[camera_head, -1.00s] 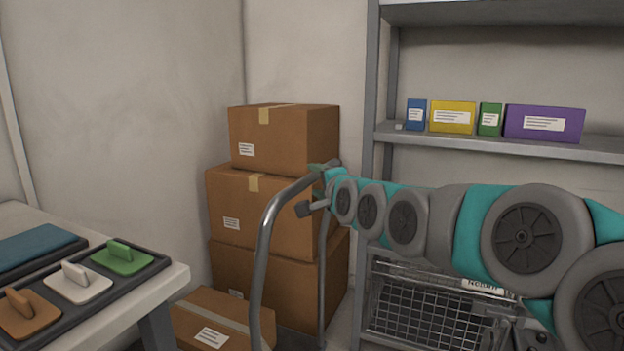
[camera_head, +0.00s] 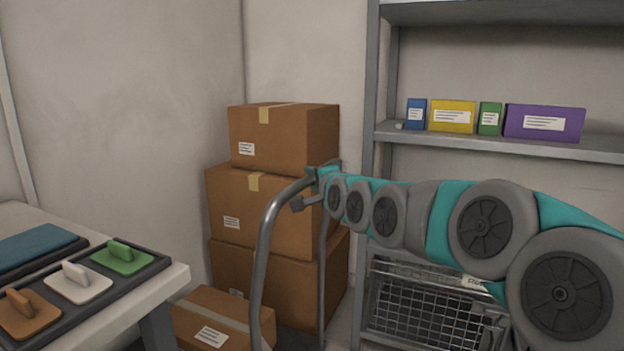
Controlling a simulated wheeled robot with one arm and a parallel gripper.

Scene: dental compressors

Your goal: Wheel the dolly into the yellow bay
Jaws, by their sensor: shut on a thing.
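The dolly's grey tubular handle (camera_head: 264,250) stands in the middle of the view, in front of the stacked boxes. Only its upper frame shows; its deck and wheels are out of view below. My gripper (camera_head: 312,178) is shut on the dolly's handle at its top right corner. My teal and grey arm reaches to it from the right. The jaws look small and partly hidden by the arm's end. The yellow bay does not show in the view.
Several cardboard boxes (camera_head: 283,137) are piled in the corner behind the handle, one low in front (camera_head: 222,318). A table (camera_head: 172,283) with a tray of coloured handled plates is at left. Shelving (camera_head: 500,148) and a wire basket (camera_head: 425,315) are at right.

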